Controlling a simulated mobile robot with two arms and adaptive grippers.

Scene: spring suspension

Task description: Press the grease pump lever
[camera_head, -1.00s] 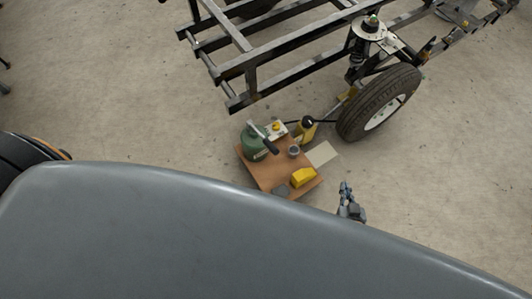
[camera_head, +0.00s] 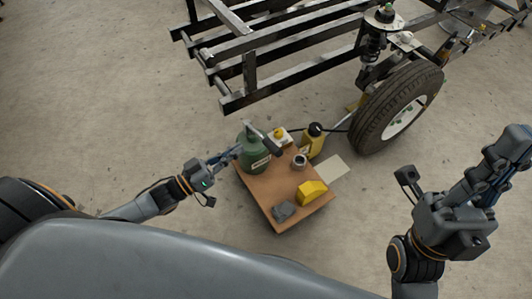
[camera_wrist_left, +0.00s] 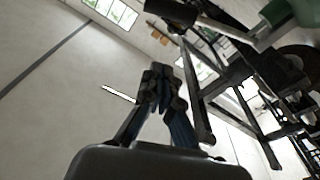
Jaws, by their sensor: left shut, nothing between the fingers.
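The grease pump (camera_head: 254,159) is a green canister with a pale label, on the left part of a small brown table. Its lever (camera_head: 263,136) slants over the top and ends in a dark grip toward the lower right. In the left wrist view a bar with a dark grip (camera_wrist_left: 172,11), apparently the lever, crosses the top near a green surface. My left gripper (camera_head: 233,156) is shut and empty, its tips just left of the canister; contact is unclear. Its shut fingers also show in the wrist view (camera_wrist_left: 161,84). My right gripper (camera_head: 514,148) is at far right, away from the pump.
The brown table (camera_head: 262,187) also bears a yellow block (camera_head: 311,193), a grey item (camera_head: 284,211) and a small cup (camera_head: 299,161). A yellow bottle (camera_head: 314,142) stands behind it. A tyre (camera_head: 372,117) and black metal frame (camera_head: 238,98) lie beyond. Floor in front is clear.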

